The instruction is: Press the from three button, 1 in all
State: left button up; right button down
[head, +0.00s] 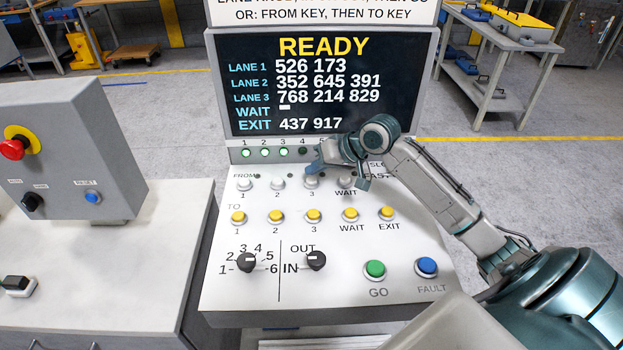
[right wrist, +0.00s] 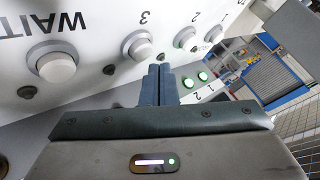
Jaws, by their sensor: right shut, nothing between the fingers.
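The from 3 button (head: 312,182) is a white round button in the FROM row of the sloped panel, third from the left. It also shows in the right wrist view (right wrist: 138,46), beside the printed 3. My right gripper (head: 314,167) is just above it in the head view, its blue fingers partly over the button's top edge. In the right wrist view the fingers (right wrist: 158,83) are shut together and empty, close to the button; I cannot tell whether they touch it. My left gripper is not in view.
White from 1 (head: 244,184), from 2 (head: 278,183) and from WAIT (head: 345,183) buttons flank it. Yellow TO buttons (head: 313,215) sit below, then black knobs (head: 246,262), green GO (head: 375,270) and blue FAULT (head: 426,266). The screen (head: 320,85) reads READY.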

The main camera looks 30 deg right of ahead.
aim_at(316, 181)
jog(key=shift+f, duration=0.15)
jog(key=shift+f, duration=0.25)
jog(key=shift+f, duration=0.55)
dwell(0.8)
jog(key=shift+r+p, duration=0.1)
jog(key=shift+p, duration=0.2)
jog(key=shift+r+p, duration=0.8)
jog(key=shift+p, duration=0.25)
notch_tip(316, 181, up, 5)
jog(key=p, duration=0.5)
jog(key=shift+r, duration=0.1)
